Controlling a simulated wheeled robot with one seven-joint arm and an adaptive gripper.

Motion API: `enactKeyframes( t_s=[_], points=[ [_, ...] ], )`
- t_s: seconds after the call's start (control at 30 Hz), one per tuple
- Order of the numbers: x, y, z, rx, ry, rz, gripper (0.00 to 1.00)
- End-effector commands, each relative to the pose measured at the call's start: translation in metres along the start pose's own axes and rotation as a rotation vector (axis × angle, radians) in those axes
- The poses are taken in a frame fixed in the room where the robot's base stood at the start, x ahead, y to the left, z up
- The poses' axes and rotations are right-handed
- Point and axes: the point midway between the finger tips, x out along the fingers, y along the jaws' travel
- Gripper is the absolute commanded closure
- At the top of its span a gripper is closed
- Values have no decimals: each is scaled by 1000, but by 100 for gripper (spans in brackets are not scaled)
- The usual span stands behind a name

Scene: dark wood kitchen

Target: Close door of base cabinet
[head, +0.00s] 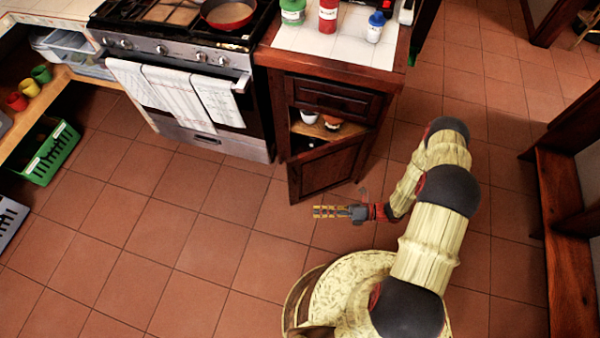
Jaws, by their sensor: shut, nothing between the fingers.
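The base cabinet (282,110) is dark wood and stands to the right of the stove. Its lower door (325,171) is partly open and swung out toward me, below a shut drawer (331,97). Small items show on the shelf inside, above the door's top edge. My gripper (318,212) is shut and empty, pointing left. In the picture it is just below the door's bottom edge, with a small gap between them. I cannot tell its exact height or depth from the door.
The stove (190,68) has towels (180,92) on its oven handle. A green crate (50,152) sits at the far left. A wooden bench (568,235) stands at the right. The tiled floor (165,240) left of my gripper is clear.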

Motion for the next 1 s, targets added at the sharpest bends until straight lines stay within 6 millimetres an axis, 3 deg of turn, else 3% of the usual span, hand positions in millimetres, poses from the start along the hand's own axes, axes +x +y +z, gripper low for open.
enactKeyframes(
  t_s=[0.1,0.2,0.3,0.63,1.0],
  points=[
    [0,-30,25,162,-143,-24,100],
    [-10,-44,62,255,-245,-30,100],
    [-17,-49,85,349,-318,-14,100],
    [-13,-46,96,499,-348,34,100],
    [44,-49,115,495,-345,34,100]
  ],
)
